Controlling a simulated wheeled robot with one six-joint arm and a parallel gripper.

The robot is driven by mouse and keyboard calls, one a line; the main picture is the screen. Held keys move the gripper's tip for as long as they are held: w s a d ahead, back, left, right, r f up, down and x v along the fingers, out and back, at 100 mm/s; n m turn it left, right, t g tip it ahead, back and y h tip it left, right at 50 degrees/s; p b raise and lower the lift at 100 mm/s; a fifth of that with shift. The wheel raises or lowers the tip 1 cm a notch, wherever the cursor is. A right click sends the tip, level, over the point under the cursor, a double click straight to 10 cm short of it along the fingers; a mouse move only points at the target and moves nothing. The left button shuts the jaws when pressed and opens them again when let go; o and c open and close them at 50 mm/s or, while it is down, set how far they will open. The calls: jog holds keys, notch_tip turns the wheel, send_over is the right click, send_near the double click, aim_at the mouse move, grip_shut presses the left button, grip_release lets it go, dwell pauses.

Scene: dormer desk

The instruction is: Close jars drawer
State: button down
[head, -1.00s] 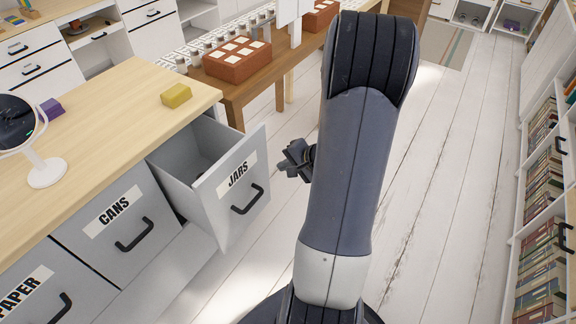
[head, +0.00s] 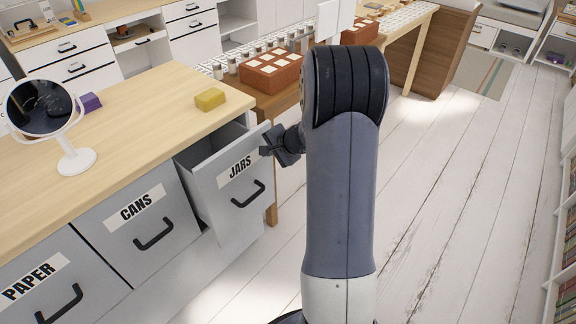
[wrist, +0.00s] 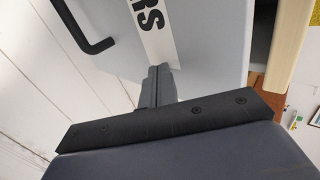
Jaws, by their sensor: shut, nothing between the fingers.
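The jars drawer (head: 226,190) is a grey front with a white "JARS" label and a black handle (head: 248,194). It stands pulled out from the desk, and its open top shows behind the front. My gripper (head: 268,151) is shut and empty at the upper right part of this front, beside the label. In the wrist view the closed fingers (wrist: 158,72) point at the drawer front (wrist: 205,40) near the end of the label. They look touching or very close; I cannot tell which. The handle shows at the upper left there.
The cans drawer (head: 140,215) and paper drawer (head: 45,285) are shut to the left. The wooden desktop (head: 130,115) holds a round mirror (head: 40,108), a yellow block (head: 210,99) and a purple block (head: 90,102). White floorboards (head: 450,190) are clear to the right.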

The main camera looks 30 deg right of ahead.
jog(key=w+a+p, duration=0.1)
jog(key=w+a, duration=0.2)
jog(key=w, duration=0.6)
jog(key=shift+w+a, duration=0.25)
jog(key=shift+w, duration=0.1)
jog(key=shift+r, duration=0.2)
